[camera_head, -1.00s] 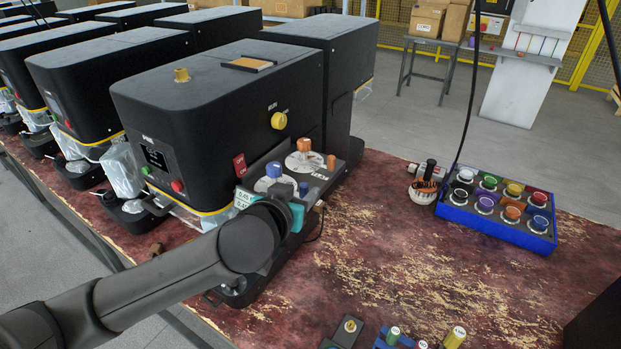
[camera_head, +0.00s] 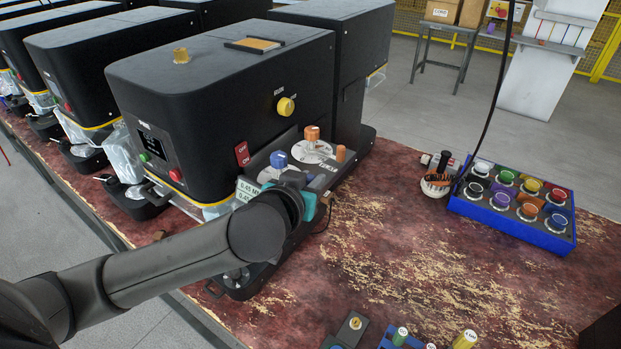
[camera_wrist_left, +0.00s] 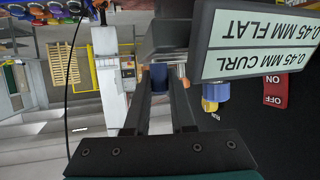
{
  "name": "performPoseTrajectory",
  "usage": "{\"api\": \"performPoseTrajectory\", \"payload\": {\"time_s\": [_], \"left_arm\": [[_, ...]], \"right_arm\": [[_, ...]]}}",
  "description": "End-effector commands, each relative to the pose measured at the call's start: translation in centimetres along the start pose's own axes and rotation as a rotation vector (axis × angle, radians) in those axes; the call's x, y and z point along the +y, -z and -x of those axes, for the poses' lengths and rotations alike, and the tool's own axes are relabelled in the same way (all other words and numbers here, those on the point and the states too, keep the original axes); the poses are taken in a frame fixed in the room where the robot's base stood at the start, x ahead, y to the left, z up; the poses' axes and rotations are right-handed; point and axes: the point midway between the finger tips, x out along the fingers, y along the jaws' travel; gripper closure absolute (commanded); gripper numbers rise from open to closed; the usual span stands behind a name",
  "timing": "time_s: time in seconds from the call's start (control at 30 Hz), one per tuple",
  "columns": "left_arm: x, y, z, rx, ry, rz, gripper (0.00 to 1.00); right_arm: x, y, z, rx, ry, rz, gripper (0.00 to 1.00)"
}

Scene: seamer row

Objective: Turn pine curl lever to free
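The near black seamer (camera_head: 225,100) has a control panel with a blue knob (camera_head: 278,160) and an orange knob (camera_head: 312,134), each on a white dial. An orange peg (camera_head: 340,154) stands beside the orange dial. A label plate reading 0.45 MM CURL and 0.45 MM FLAT (camera_wrist_left: 265,50) shows large in the left wrist view. My left gripper (camera_head: 308,190) is at the panel's near edge, past the blue knob. In the left wrist view its fingers (camera_wrist_left: 159,92) are apart, with a blue peg (camera_wrist_left: 158,77) between or just beyond their tips. I cannot tell whether they touch it. My right gripper is not in view.
A yellow run knob (camera_head: 286,106) and a red switch (camera_head: 242,153) are on the seamer's side. A blue box of coloured buttons (camera_head: 515,230) stands at the right. Small pegs in a holder (camera_head: 400,337) are at the front. The table middle is clear.

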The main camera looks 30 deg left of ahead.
Motion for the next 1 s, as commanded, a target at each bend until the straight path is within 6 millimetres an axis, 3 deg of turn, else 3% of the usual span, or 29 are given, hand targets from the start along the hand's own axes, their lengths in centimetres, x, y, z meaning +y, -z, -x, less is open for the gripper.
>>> {"api": "performPoseTrajectory", "payload": {"time_s": [0.17,1.0], "left_arm": [[0.0,0.01,-0.01,0.0,0.0,0.0,1.0],[0.0,0.05,-0.01,0.001,0.0,0.0,1.0]], "right_arm": [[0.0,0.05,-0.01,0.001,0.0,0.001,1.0],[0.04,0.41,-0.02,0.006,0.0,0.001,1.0]]}}
